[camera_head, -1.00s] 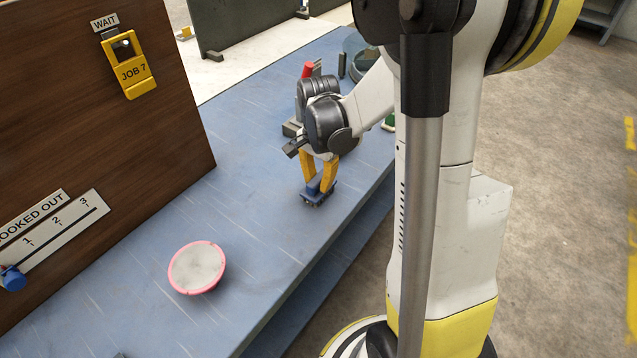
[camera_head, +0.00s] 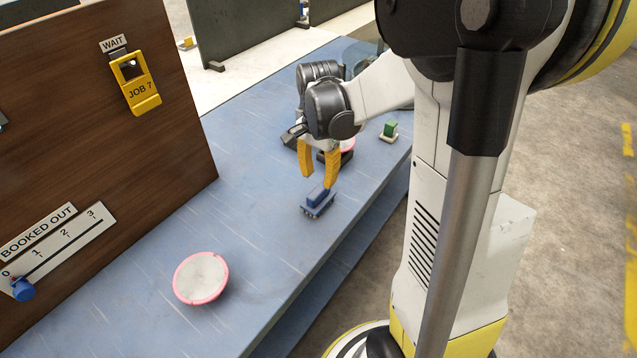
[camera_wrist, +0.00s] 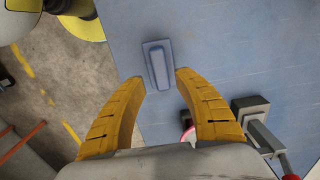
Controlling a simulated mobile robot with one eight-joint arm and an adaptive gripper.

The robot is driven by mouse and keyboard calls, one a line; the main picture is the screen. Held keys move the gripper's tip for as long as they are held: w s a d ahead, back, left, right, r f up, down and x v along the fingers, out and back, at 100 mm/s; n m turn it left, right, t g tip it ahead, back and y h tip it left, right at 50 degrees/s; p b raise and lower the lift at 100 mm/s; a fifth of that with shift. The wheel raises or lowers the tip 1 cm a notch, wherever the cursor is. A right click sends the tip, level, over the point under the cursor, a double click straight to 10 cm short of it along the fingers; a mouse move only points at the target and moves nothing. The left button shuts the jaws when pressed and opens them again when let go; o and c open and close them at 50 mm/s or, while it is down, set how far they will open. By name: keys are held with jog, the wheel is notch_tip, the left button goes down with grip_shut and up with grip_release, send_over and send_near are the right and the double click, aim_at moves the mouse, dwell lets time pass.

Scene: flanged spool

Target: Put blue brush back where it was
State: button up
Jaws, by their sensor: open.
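The blue brush (camera_head: 318,202) lies on the blue bench top, near its right edge, in the head view. It also shows in the wrist view (camera_wrist: 158,64), just beyond and between the fingertips. My gripper (camera_head: 318,182) has its two yellow fingers spread and empty, slightly above and behind the brush. In the wrist view my gripper (camera_wrist: 160,84) is open, with clear space between its fingers and nothing held.
A pink-rimmed grey disc (camera_head: 201,278) lies at the front of the bench (camera_head: 250,215). A green block on a pale base (camera_head: 389,130) stands behind, at the right edge. A brown panel (camera_head: 105,120) bounds the left. Bench around the brush is clear.

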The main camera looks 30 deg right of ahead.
aim_at(318, 190)
jog(key=s+a+r+n+t+p, duration=0.1)
jog(key=s+a+r+n, duration=0.15)
jog(key=r, duration=0.35)
jog(key=s+a+r+n+t, duration=0.2)
jog(key=a+r+n, duration=0.1)
jog(key=a+r, duration=0.15)
jog(key=s+a+r+n+t, duration=0.2)
jog(key=s+a+n+t, duration=0.2)
jog(key=s+a+n, duration=0.2)
jog(key=shift+s+a+r+n, duration=0.15)
jog(key=shift+a+r+n, duration=0.15)
jog(key=shift+n, duration=0.95)
